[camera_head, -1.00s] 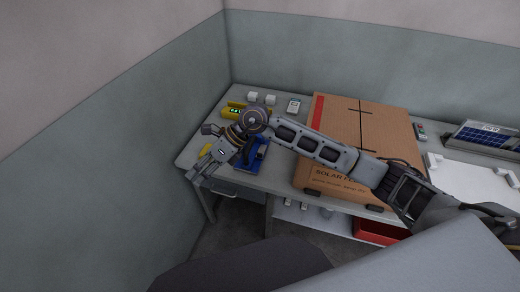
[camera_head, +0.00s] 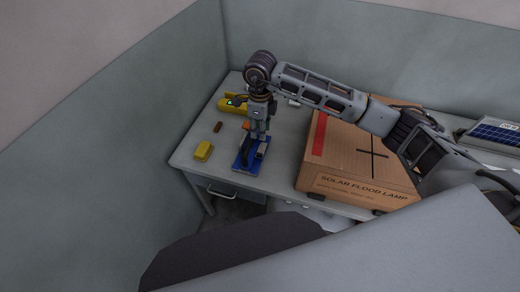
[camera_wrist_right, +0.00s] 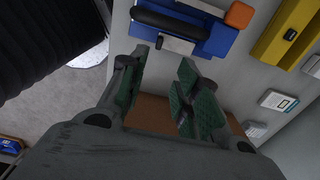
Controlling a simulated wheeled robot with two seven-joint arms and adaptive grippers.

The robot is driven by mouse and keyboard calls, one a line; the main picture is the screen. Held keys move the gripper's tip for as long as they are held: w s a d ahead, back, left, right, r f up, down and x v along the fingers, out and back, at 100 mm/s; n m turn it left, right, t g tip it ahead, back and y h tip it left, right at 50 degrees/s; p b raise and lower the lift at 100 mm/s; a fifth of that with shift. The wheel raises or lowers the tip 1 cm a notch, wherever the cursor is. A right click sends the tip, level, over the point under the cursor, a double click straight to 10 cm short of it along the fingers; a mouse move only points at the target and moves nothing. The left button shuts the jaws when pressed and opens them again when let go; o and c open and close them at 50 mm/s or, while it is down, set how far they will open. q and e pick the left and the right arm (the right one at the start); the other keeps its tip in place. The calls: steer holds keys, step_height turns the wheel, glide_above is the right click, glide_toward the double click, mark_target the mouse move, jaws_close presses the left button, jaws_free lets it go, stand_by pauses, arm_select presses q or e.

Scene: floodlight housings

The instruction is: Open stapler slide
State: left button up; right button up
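A blue device with a black bar and an orange end, seemingly the stapler (camera_head: 240,166), lies on the grey table near its front left part. In the right wrist view the stapler (camera_wrist_right: 218,42) shows at the top, beyond the fingertips, partly cut off by the frame edge. My right gripper (camera_head: 257,138) points down over the stapler and hides part of it. In the right wrist view my right gripper (camera_wrist_right: 160,85) has its green-padded fingers apart with nothing between them. My left gripper is not seen.
A large cardboard box (camera_head: 345,155) stands right of the stapler. A yellow tool (camera_head: 230,104) lies behind it. A yellow block (camera_head: 203,151) and a small brown block (camera_head: 218,127) lie to the left. The table (camera_head: 190,166) is bare at its front left corner.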

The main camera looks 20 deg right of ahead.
mark_target(260, 154)
step_height(260, 154, down, 12)
steer(key=shift+a+f+p, duration=0.1)
steer(key=shift+p, duration=0.6)
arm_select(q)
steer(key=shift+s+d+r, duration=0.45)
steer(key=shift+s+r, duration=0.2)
arm_select(e)
steer(key=shift+f, duration=0.8)
steer(key=shift+c, duration=0.2)
jaws_close()
